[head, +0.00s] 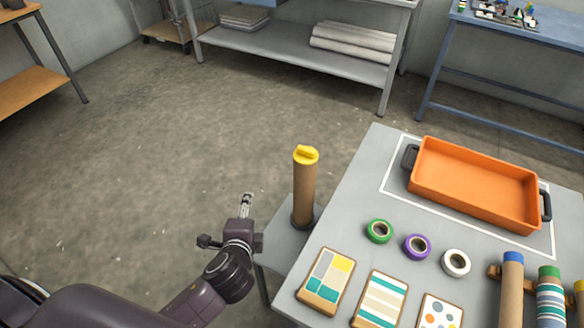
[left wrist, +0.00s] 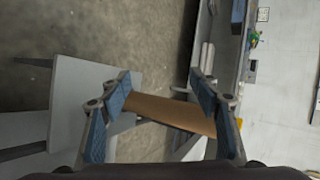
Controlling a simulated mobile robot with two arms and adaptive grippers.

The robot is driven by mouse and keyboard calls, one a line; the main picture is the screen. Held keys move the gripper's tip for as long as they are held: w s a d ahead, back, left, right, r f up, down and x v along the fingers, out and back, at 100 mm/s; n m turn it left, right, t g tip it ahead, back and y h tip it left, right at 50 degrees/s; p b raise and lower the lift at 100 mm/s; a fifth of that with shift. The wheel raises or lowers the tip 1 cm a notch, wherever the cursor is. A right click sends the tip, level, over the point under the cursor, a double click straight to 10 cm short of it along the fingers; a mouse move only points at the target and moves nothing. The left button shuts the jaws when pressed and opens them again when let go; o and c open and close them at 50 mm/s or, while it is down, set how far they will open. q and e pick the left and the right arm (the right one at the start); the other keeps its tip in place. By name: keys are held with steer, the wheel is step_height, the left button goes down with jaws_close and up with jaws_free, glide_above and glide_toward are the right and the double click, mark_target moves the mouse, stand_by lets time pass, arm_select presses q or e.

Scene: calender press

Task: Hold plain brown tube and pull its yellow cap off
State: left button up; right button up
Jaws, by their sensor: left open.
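The plain brown tube (head: 304,190) stands upright in a dark round holder on a small grey side stand (head: 283,242) left of the table. Its yellow cap (head: 306,155) is on top. My left gripper (head: 246,199) is open and empty, left of the tube and apart from it, around the tube's lower-half height in the picture. In the left wrist view, the brown tube (left wrist: 170,113) lies across the picture beyond and between the two spread blue-padded fingers (left wrist: 162,92). My right gripper is not in view.
The grey table (head: 345,222) holds an orange tray (head: 475,190), tape rolls (head: 380,231), patterned cards (head: 326,282) and other capped tubes (head: 510,285) at right. The floor left of the stand is clear. A shelf rack (head: 290,55) stands at the back.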

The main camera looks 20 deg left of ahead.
arm_select(q)
steer(key=w+d+r+m+t+h, duration=0.15)
steer(key=w+r+m+t, duration=0.25)
steer(key=w+r+m, duration=0.4)
steer(key=m+t+h, duration=0.2)
steer(key=m+h, duration=0.4)
steer(key=m, duration=0.9)
glide_toward(304, 153)
steer(key=x, duration=0.4)
steer(key=shift+y, duration=0.25)
steer(key=w, duration=0.2)
steer(key=w+d, duration=0.1)
steer(key=w, duration=0.1)
steer(key=w+p, duration=0.1)
steer(key=w, duration=0.1)
steer(key=shift+w+d+f, duration=0.1)
steer(key=shift+w+d, duration=0.2)
steer(key=shift+d, duration=0.05)
steer(key=shift+c, duration=0.7)
